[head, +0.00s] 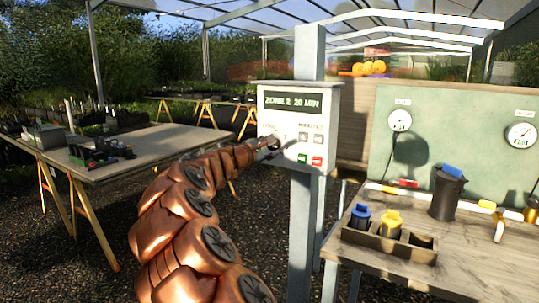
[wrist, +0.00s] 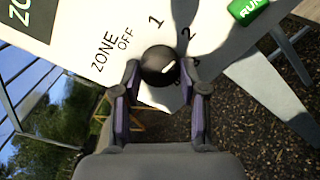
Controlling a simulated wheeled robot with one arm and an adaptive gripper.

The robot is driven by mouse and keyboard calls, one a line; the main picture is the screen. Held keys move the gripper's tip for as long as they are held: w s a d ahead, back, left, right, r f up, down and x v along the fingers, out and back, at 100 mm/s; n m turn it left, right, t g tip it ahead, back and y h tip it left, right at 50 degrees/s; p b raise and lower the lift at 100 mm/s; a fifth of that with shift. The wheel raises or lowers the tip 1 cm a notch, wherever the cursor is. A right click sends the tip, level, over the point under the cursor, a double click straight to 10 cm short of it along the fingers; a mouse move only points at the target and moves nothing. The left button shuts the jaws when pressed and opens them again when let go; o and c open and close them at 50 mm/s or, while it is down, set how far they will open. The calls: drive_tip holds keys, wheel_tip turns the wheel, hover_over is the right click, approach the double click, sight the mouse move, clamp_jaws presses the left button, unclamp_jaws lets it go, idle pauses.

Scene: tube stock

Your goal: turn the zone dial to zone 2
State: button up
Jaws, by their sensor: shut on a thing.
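The control box (head: 301,120) is pale and mounted on a post, and its display (head: 292,101) reads "ZONE 2 20 MIN". The zone dial (wrist: 155,60) is a dark round knob with a short white mark, which points up and right, toward the printed 2. Labels ZONE, OFF, 1 and 2 show around it in the wrist view. My gripper (wrist: 162,78) has a finger on each side of the dial and is shut on it. In the head view my gripper (head: 268,146) is at the box's lower left and largely hides the dial.
The green RUN button (wrist: 246,8) is near the dial; a red button (head: 317,161) and minutes buttons also show. A wooden bench (head: 470,262) with a bottle caddy stands at the right. A table (head: 140,150) with pots is at the left.

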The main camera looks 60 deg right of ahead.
drive_tip(key=shift+m, duration=0.3)
drive_tip(key=o, duration=1.1)
drive_tip(key=shift+o, duration=0.2)
drive_tip(key=a, duration=1.2)
drive_tip(key=shift+r, duration=0.25)
